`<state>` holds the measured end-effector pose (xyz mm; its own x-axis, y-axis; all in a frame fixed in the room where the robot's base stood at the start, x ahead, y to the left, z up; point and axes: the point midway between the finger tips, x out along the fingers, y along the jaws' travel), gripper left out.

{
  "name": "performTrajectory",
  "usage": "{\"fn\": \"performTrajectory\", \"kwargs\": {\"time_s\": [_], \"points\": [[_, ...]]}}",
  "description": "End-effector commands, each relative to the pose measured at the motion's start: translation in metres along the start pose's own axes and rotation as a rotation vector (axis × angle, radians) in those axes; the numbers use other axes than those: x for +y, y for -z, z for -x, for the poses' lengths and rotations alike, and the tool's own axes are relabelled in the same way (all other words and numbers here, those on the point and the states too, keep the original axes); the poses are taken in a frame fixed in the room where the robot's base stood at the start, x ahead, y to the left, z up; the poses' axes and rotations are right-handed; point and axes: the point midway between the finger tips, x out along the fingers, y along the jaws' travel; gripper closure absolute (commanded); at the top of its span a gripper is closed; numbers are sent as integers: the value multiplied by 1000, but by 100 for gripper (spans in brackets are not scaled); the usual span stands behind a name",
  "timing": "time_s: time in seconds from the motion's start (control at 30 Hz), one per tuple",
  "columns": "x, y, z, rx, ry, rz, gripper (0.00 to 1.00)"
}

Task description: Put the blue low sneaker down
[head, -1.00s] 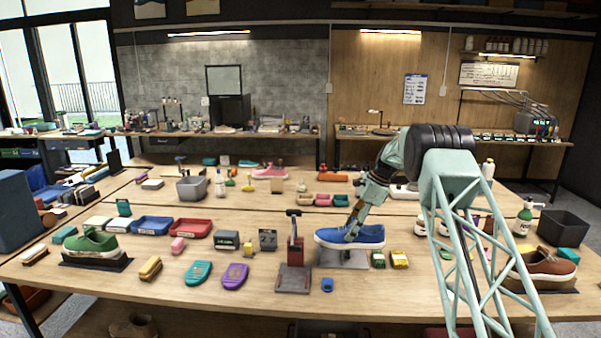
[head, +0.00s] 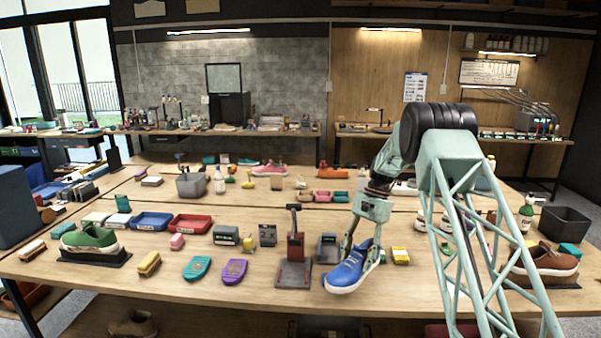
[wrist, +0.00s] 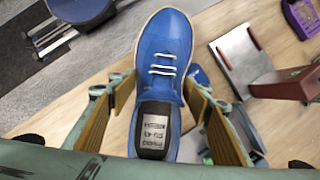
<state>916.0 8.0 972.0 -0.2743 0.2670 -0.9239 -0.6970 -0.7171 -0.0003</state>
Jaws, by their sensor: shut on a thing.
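The blue low sneaker (head: 350,273) has white laces and a white sole. My gripper (head: 363,236) is shut on it, with a finger on each side of the heel opening. In the head view the sneaker is tilted, toe down and to the left, in front of a grey stand (head: 328,249). The wrist view shows the sneaker (wrist: 165,45) from above, its toe pointing away over the table's front edge and a dark label inside. The wrist view also shows my gripper (wrist: 158,112) around it. Whether the sole touches the table is unclear.
A red-handled tool on a grey base (head: 294,272) stands just left of the sneaker. A purple brush-like item (head: 234,271) and a teal one (head: 197,268) lie farther left. A yellow box (head: 401,255) is to the right. The green sneaker (head: 90,238) sits far left.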

Motion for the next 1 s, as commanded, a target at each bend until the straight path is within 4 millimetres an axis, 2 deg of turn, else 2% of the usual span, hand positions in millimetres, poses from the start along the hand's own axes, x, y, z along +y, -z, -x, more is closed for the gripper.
{"fn": "performTrajectory", "kwargs": {"time_s": [0.6, 0.8, 1.0], "points": [[88, -70, -50, -1, -238, 571, 72], [105, -82, -57, 0, -280, 675, 72], [112, -86, -60, 0, -296, 712, 72]]}}
